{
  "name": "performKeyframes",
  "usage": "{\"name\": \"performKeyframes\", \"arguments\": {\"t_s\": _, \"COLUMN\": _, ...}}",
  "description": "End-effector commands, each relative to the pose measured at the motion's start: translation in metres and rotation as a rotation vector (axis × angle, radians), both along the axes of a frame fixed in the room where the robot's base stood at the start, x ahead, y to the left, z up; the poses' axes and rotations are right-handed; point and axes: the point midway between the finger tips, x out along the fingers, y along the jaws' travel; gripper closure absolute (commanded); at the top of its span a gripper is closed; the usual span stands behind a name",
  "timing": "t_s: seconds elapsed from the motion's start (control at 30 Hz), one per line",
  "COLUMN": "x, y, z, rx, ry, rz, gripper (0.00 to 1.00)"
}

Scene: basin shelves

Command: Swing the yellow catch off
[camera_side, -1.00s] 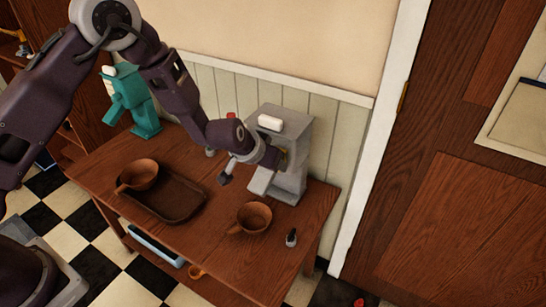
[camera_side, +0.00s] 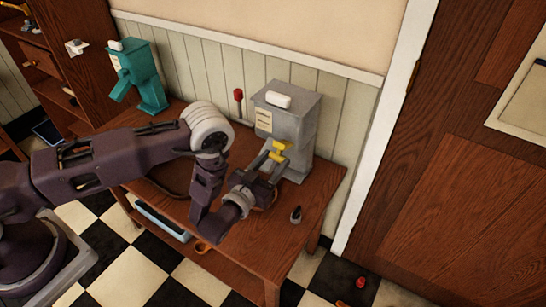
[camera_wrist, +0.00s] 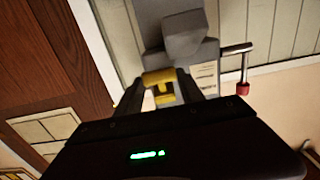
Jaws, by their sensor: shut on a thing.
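The yellow catch (camera_side: 279,151) sits on the front of the grey machine (camera_side: 288,112), which stands at the back right of the wooden table. In the wrist view the yellow catch (camera_wrist: 161,86) lies between the two dark fingers. My gripper (camera_side: 273,157) reaches up to it from the front and is shut on it; in the wrist view my gripper (camera_wrist: 163,92) has a finger on each side. The arm hides the lower front of the machine in the side view.
A red-knobbed lever (camera_side: 239,97) stands at the machine's left. A teal machine (camera_side: 138,78) is at the table's back left. A small dark bottle (camera_side: 296,214) stands on the table's right. My arm covers much of the brown tray (camera_side: 168,176). The table's front right corner is clear.

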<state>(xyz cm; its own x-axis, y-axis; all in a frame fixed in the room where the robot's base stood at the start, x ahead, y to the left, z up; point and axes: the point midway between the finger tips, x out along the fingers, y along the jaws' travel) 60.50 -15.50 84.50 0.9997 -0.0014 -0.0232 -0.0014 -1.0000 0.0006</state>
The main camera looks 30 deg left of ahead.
Motion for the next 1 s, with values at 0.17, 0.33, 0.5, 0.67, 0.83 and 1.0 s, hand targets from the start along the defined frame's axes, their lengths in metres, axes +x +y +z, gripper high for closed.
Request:
{"name": "performKeyframes", "arguments": {"t_s": 0.17, "x": 0.0011, "y": -0.0012, "z": -0.0074, "rx": -0.001, "ry": -0.087, "rz": -0.003, "gripper": 0.95}}
{"name": "performKeyframes", "arguments": {"t_s": 0.33, "x": 0.0028, "y": -0.0008, "z": -0.0101, "rx": 0.000, "ry": -0.141, "rz": -0.002, "gripper": 0.95}}
{"name": "performKeyframes", "arguments": {"t_s": 0.5, "x": 0.0036, "y": -0.0009, "z": -0.0114, "rx": -0.001, "ry": -0.166, "rz": -0.001, "gripper": 0.95}}
{"name": "performKeyframes", "arguments": {"t_s": 0.67, "x": 0.0042, "y": -0.0009, "z": -0.0113, "rx": -0.001, "ry": -0.173, "rz": -0.001, "gripper": 0.95}}
{"name": "performKeyframes", "arguments": {"t_s": 0.83, "x": 0.0044, "y": -0.0008, "z": -0.0112, "rx": -0.001, "ry": -0.172, "rz": -0.001, "gripper": 0.95}}
{"name": "performKeyframes", "arguments": {"t_s": 1.0, "x": 0.0044, "y": -0.0007, "z": -0.0112, "rx": -0.001, "ry": -0.172, "rz": 0.000, "gripper": 0.39}}
